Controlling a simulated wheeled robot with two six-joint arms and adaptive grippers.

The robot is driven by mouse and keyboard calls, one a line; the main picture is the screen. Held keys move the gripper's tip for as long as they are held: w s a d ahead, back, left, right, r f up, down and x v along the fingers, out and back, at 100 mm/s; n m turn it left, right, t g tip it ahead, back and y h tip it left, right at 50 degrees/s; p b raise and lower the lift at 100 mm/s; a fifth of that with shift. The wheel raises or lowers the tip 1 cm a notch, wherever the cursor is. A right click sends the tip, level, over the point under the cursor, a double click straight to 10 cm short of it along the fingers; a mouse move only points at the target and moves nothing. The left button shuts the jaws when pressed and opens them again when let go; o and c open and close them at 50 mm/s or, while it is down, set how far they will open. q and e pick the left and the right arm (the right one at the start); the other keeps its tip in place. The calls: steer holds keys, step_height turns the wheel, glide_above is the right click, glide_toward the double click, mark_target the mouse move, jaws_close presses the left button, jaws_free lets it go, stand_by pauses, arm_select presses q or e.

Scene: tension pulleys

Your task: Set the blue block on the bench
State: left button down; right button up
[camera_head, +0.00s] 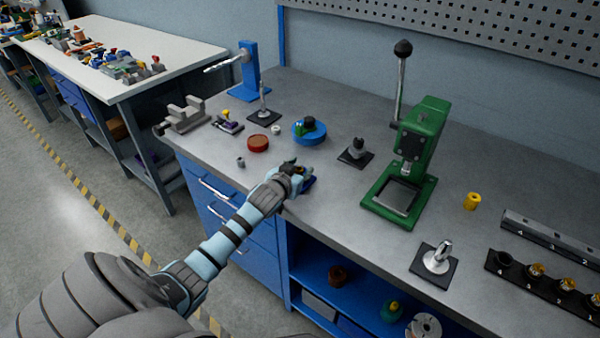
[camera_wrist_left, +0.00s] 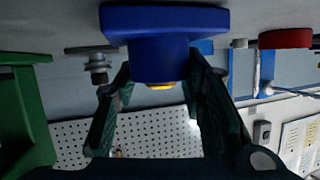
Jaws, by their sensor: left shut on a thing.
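The blue block (camera_wrist_left: 163,22) has a wide flat plate and a narrower round body, with a yellow part at its end. In the left wrist view, which is upside down, it fills the space between the fingers of my left gripper (camera_wrist_left: 161,75). The gripper is shut on its narrower body. In the head view, my left gripper (camera_head: 297,171) is low over the front edge of the grey bench (camera_head: 330,122), and it mostly hides the block (camera_head: 309,183). I cannot tell whether the plate touches the bench top. My right gripper is not in view.
A red disc (camera_head: 258,143), a blue round part (camera_head: 310,133) and a small post on a dark base (camera_head: 356,151) stand behind the gripper. The green press (camera_head: 421,135) is to the right. Bare bench lies between gripper and press.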

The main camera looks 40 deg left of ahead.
arm_select(q)
steer(key=c, duration=1)
jaws_free()
steer(key=shift+c, duration=0.2)
steer(key=p+v, duration=0.2)
steer(key=v, duration=1)
steer(key=shift+s+d+p, duration=0.1)
steer(key=shift+p, duration=0.2)
